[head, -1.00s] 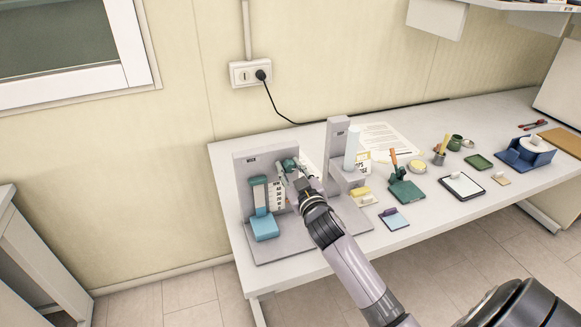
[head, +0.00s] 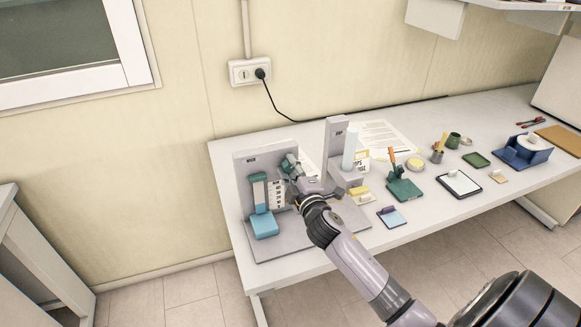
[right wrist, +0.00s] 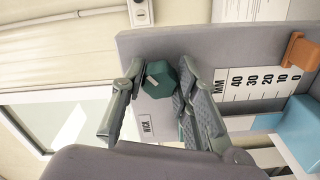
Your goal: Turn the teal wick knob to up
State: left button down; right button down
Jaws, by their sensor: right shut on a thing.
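The teal wick knob (head: 287,161) sits on the grey upright panel (head: 243,170) marked WICK, near the panel's right side. The knob also shows in the right wrist view (right wrist: 158,80) as a faceted dark teal block. My right gripper (head: 291,168) reaches it from the front right. In the right wrist view its two fingers (right wrist: 161,76) stand on either side of the knob, shut on it. The WICK label (right wrist: 146,127) lies beside the knob there. The knob's pointing direction is hard to read. My left gripper is in neither view.
A white millimetre scale (right wrist: 258,84) and a light blue block (head: 264,225) are on the same fixture. A second grey post (head: 334,150) with a white cylinder (head: 351,147) stands close on the right. Small items spread rightward over the white table.

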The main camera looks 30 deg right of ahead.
jog(key=n+p, duration=0.1)
jog(key=n, duration=0.4)
jog(key=shift+r+n, duration=0.15)
jog(key=shift+n, duration=0.25)
jog(key=shift+n+p, duration=0.6)
jog(key=shift+n, duration=1.7)
jog(key=c, duration=1.2)
grip_release()
jog(key=shift+s, duration=0.15)
jog(key=v, duration=1.1)
jog(key=shift+s+a, duration=0.2)
jog(key=shift+s, duration=0.15)
